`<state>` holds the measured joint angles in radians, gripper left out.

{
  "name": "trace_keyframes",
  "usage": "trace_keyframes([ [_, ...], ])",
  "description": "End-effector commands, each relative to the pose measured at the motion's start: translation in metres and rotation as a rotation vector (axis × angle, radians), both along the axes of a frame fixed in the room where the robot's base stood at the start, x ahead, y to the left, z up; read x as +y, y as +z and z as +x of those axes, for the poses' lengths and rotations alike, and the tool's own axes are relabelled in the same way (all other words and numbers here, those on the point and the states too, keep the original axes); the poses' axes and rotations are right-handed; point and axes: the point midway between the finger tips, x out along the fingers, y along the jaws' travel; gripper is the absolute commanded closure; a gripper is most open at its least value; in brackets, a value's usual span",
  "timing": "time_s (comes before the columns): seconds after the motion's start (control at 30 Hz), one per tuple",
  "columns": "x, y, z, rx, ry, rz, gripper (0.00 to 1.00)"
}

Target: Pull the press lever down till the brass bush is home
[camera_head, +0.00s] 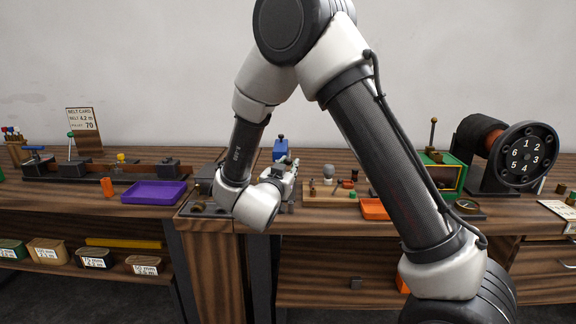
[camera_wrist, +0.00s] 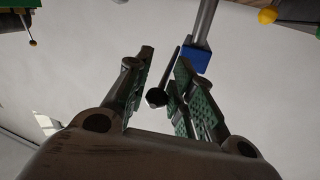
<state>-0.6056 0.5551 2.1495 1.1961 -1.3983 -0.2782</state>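In the wrist view, my gripper (camera_wrist: 165,60) has its two green-padded fingers apart. A thin dark rod ending in a black knob (camera_wrist: 156,97), likely the press lever, shows between them, closer to the right finger; I cannot tell whether it touches. A blue block (camera_wrist: 196,55) on a silver rod, seemingly part of the press, is just beyond the right finger. In the head view, the blue press part (camera_head: 280,149) stands behind my gripper (camera_head: 290,172), which with my arm hides most of the press. I cannot make out the brass bush.
A purple tray (camera_head: 154,192) lies left of my wrist. A wooden block with small parts (camera_head: 328,192) and an orange tray (camera_head: 374,209) are close on the right. A green box with a lever (camera_head: 440,172) and a numbered drum (camera_head: 524,158) stand farther right.

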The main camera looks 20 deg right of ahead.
Motion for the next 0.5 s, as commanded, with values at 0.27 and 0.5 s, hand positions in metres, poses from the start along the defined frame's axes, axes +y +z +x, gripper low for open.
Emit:
trace_keyframes([
  [0.27,-0.0009,-0.0022,-0.0009,0.005,-0.001,-0.004,0.58],
  [0.5,0.0034,-0.0009,-0.006,0.002,0.0,-0.003,0.58],
])
